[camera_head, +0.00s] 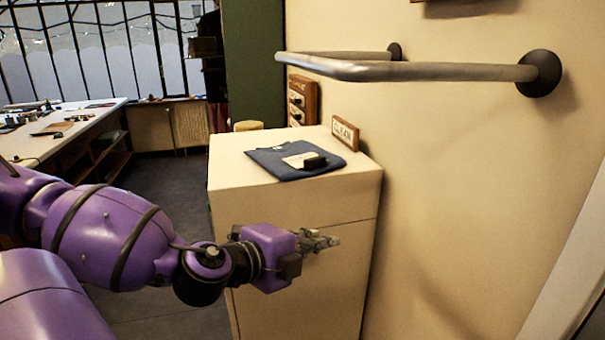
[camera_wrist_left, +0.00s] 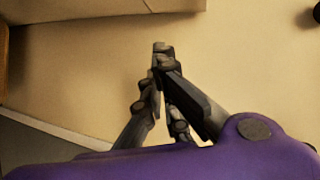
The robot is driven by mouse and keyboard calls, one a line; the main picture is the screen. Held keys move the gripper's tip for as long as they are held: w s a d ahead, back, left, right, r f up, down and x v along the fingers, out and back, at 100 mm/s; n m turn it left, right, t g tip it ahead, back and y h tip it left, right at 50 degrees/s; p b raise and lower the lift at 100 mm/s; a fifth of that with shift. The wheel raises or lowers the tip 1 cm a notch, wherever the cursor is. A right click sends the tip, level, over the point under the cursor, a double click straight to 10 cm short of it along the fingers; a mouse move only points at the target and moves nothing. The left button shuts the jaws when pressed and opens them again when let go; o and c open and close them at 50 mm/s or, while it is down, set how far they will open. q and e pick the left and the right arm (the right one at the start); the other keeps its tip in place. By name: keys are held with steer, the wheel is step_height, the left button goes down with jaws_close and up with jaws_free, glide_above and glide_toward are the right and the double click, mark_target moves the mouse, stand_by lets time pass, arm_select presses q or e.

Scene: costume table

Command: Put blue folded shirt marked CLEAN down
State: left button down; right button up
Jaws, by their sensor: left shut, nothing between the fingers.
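The blue folded shirt (camera_head: 293,160) lies flat on top of a cream cabinet (camera_head: 230,168). A pale tag and a small black item rest on the shirt. A small wooden sign marked CLEAN (camera_head: 345,133) stands at the cabinet's back edge, against the wall. My left gripper (camera_head: 333,241) is shut and empty, in front of the cabinet and below its top, apart from the shirt. The left wrist view shows its fingers (camera_wrist_left: 163,50) together with nothing between them. The shirt is not in the left wrist view. My right gripper is not in view.
A metal rail (camera_head: 430,71) juts from the wall above and right of the cabinet. A long workbench (camera_head: 90,120) with several small items stands at the left. Dark floor (camera_head: 170,175) lies open between workbench and cabinet.

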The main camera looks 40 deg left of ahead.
arm_select(q)
steer(key=w+a+r+t+y, duration=0.1)
steer(key=a+r+t+y, duration=0.2)
steer(key=a+r, duration=0.3)
steer(key=n+y+b, duration=0.1)
steer(key=b, duration=0.3)
glide_toward(314, 174)
steer(key=w+d+r, duration=0.2)
steer(key=w+d, duration=0.1)
steer(key=w, duration=0.3)
steer(key=shift+w+a+f+t, duration=0.2)
steer(key=shift+a+t, duration=0.1)
steer(key=shift+a, duration=0.4)
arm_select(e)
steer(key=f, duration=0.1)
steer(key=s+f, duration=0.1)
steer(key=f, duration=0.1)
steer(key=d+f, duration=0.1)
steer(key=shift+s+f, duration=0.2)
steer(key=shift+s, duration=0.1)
arm_select(q)
steer(key=shift+w, duration=0.1)
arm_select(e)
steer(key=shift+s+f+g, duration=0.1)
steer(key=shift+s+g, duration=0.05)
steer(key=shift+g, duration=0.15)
